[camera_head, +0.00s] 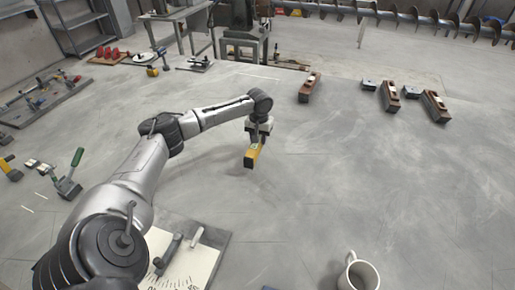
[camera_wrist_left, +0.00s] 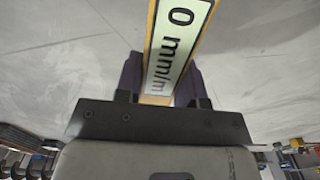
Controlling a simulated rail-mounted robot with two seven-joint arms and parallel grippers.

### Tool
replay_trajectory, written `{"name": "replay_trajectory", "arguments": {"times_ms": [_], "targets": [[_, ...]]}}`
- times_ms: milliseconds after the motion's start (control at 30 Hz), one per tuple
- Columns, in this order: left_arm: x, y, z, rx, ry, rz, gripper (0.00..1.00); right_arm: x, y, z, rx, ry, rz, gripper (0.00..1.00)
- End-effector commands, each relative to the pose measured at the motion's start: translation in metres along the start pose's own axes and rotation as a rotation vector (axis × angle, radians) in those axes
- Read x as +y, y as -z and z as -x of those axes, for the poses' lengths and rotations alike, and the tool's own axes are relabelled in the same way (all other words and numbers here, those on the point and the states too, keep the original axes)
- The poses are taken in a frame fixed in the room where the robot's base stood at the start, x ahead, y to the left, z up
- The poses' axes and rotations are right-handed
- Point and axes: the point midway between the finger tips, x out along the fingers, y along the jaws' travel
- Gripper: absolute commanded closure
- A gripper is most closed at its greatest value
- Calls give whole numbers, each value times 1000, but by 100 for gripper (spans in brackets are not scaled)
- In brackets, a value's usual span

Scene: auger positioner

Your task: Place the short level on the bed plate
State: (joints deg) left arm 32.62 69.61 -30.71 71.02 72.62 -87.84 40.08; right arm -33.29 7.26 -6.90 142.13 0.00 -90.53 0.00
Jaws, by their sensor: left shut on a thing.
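My left gripper (camera_head: 258,136) is above the middle of the grey floor, shut on the short level (camera_head: 252,157). The level is yellow with a dark end and hangs tilted below the jaws. In the left wrist view the level (camera_wrist_left: 180,30) shows a pale label reading "0 mm/m" with yellow edges, and the dark fingers of the gripper (camera_wrist_left: 162,88) clasp it on both sides. A grey plate (camera_head: 222,243) bearing a white scale sheet lies at the bottom left, partly hidden by my arm. I cannot tell whether this is the bed plate. My right gripper is not in view.
A white mug (camera_head: 360,273) stands at the bottom right. Several wood-and-metal blocks (camera_head: 309,88) stand at the upper right. A green-handled tool (camera_head: 70,175) and a tool board (camera_head: 40,100) lie at left. A long auger (camera_head: 400,14) crosses the back. The centre right is clear.

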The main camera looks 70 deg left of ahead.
Motion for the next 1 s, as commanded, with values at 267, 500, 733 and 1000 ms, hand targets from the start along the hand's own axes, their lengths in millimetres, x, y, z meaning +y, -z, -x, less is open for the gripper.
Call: {"name": "replay_trajectory", "arguments": {"times_ms": [267,500,733,1000], "targets": [[-5,-4,-8,0,-1,-1,100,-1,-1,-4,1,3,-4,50],[-5,-4,-38,-1,0,0,100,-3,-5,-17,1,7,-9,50],[-5,-4,-43,1,-1,-1,100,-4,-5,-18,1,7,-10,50],[-4,-4,-46,0,0,-2,61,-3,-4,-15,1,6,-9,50]]}}
